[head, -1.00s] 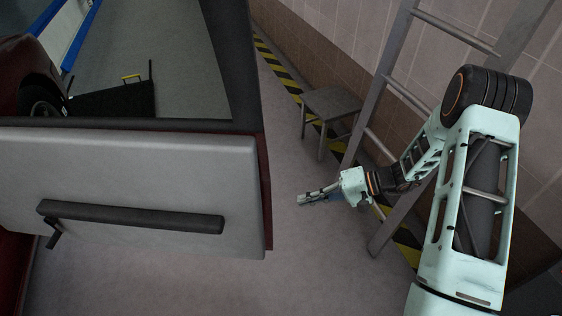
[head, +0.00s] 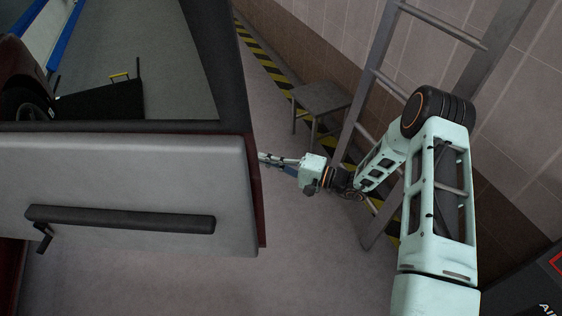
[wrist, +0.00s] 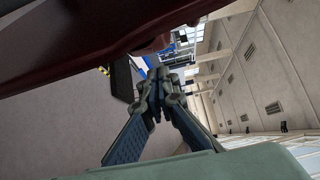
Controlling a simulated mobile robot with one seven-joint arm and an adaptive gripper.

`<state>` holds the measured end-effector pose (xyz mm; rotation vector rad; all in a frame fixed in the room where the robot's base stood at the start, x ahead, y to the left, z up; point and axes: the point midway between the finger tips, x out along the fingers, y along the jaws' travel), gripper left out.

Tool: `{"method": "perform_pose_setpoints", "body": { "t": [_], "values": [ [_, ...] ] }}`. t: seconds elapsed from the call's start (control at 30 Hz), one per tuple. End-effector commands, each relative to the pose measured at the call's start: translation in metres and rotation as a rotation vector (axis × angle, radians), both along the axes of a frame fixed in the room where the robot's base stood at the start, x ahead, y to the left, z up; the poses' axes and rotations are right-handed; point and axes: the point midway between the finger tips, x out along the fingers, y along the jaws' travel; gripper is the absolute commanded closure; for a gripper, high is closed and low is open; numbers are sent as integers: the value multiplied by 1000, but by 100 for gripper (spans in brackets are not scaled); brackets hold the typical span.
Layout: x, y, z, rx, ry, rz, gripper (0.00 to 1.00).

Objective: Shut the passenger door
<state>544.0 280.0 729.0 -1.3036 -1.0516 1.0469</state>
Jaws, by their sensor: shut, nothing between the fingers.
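The passenger door (head: 120,180) stands open across the left of the head view. Its inner side faces me, with a grey panel, a dark armrest bar (head: 120,219) and an empty window frame (head: 213,60). My gripper (head: 262,157) is shut and empty, just right of the door's free edge, with its tip at or slightly behind that edge. I cannot tell if it touches the door. In the wrist view, the dark red door (wrist: 100,40) fills the top left, and my gripper (wrist: 157,80) shows with its fingertips together below it.
A grey stool (head: 320,100) and a metal ladder (head: 385,110) stand by the tiled wall on the right. A black cart (head: 100,100) lies beyond the window. The grey floor (head: 310,230) between door and ladder is clear.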

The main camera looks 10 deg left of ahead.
Motion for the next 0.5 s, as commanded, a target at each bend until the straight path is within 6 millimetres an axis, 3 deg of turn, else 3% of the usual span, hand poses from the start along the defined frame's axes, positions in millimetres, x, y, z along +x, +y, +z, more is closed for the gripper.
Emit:
{"method": "perform_pose_setpoints", "body": {
  "t": [0.2,0.5],
  "values": [
    [-25,-7,-1,-3,5,-4,100],
    [-31,-8,-1,-4,2,-4,100]
  ]
}}
